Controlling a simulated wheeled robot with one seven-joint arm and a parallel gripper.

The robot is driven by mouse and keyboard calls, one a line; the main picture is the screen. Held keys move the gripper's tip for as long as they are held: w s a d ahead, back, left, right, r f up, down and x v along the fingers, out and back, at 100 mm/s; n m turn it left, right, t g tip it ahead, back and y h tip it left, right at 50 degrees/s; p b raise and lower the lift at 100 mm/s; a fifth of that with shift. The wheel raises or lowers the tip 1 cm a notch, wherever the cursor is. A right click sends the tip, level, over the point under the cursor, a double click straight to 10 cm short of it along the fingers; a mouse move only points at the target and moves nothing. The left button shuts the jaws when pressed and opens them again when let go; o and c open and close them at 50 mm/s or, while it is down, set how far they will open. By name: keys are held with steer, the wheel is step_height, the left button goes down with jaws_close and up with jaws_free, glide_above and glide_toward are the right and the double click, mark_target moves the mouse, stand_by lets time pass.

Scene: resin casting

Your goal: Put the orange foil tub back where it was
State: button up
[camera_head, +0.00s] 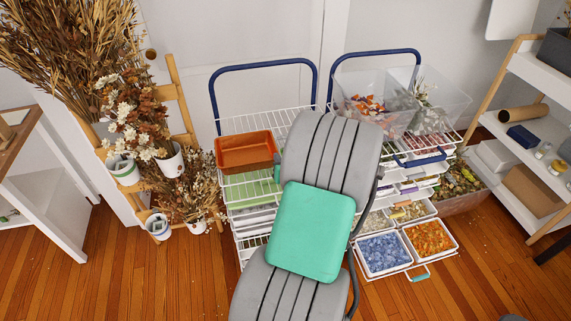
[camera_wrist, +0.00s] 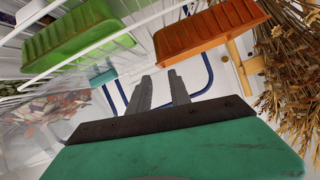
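A white tub of orange foil flakes (camera_head: 431,237) sits in the pulled-out low drawer of the right wire rack in the head view. It is beside a white tub of blue flakes (camera_head: 382,253). My gripper (camera_wrist: 159,74) shows in the wrist view with its two grey fingers apart and nothing between them. In the head view my own arm hides it. The wrist view shows the orange tray (camera_wrist: 207,32) and green tray (camera_wrist: 75,38) near the fingers, apart from them. The orange foil tub is not recognisable there.
The orange tray stands on the left wire rack (camera_head: 244,123). Clear bins (camera_head: 378,95) stand on the right rack. The open drawer with its teal handle (camera_head: 419,275) juts over the floor. Dried flowers (camera_head: 135,115) stand left, a shelf unit (camera_head: 535,165) right. The front-left floor is clear.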

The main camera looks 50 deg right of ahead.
steer(key=w+a+r+n+g+y, duration=0.1)
steer(key=w+a+r+n+y, duration=0.15)
steer(key=a, duration=0.75)
steer(key=w+a+r+n+g+y, duration=0.1)
steer(key=w+a+n+y, duration=0.25)
steer(key=a, duration=0.65)
steer(key=s+a+r+n+g, duration=0.1)
steer(key=s+a+r+g, duration=0.2)
steer(key=s+a, duration=0.3)
steer(key=s+a+r+n+g, duration=0.1)
steer(key=s+a+r+g, duration=0.2)
steer(key=s+a, duration=0.3)
steer(key=a, duration=0.4)
steer(key=shift+a+r+y, duration=0.3)
steer(key=shift+a+y, duration=0.05)
steer(key=shift+y, duration=0.05)
